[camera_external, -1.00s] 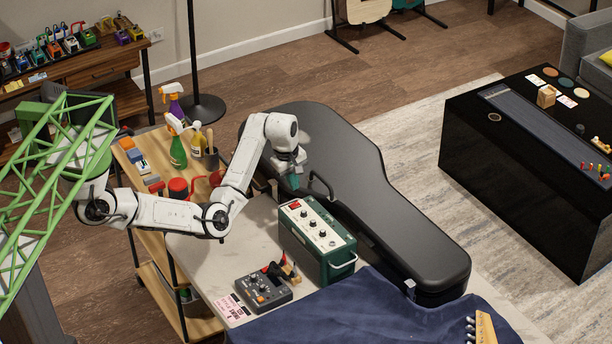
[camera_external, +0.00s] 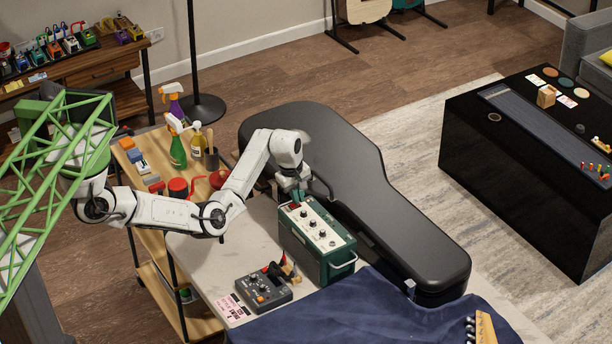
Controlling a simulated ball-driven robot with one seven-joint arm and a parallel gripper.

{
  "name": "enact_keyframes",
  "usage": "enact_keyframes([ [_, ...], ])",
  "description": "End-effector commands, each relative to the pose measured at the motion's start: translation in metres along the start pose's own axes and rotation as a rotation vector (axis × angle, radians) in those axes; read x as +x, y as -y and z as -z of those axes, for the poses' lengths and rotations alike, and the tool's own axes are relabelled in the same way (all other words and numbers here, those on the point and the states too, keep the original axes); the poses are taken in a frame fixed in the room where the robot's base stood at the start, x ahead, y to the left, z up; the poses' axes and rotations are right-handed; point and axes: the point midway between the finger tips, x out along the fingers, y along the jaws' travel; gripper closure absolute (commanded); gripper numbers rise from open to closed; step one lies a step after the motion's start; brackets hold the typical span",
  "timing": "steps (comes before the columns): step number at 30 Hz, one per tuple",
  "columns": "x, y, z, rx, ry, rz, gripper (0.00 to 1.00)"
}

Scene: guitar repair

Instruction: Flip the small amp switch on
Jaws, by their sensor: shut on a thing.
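The small amp (camera_external: 318,240) is a dark green box with a pale top panel and several dark knobs, standing on the pale bench top. A metal handle shows on its right end. My gripper (camera_external: 296,203) points down at the left end of the amp's panel, at the place of the red switch. Its teal fingers are shut and appear to touch the panel there. The switch is mostly hidden behind the fingers, so I cannot tell which way it is set.
A black guitar case (camera_external: 380,190) lies right behind the amp. A grey pedal (camera_external: 264,291) sits in front of it, and a dark blue cloth (camera_external: 370,312) covers the bench's right part. A wooden cart (camera_external: 150,240) with spray bottles stands at left.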

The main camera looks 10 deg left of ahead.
Motion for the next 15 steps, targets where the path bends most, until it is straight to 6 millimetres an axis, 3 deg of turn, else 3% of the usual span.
enact_keyframes([
  [15,0.0078,0.0115,0.0002,0.001,-0.002,0.017,1.00],
])
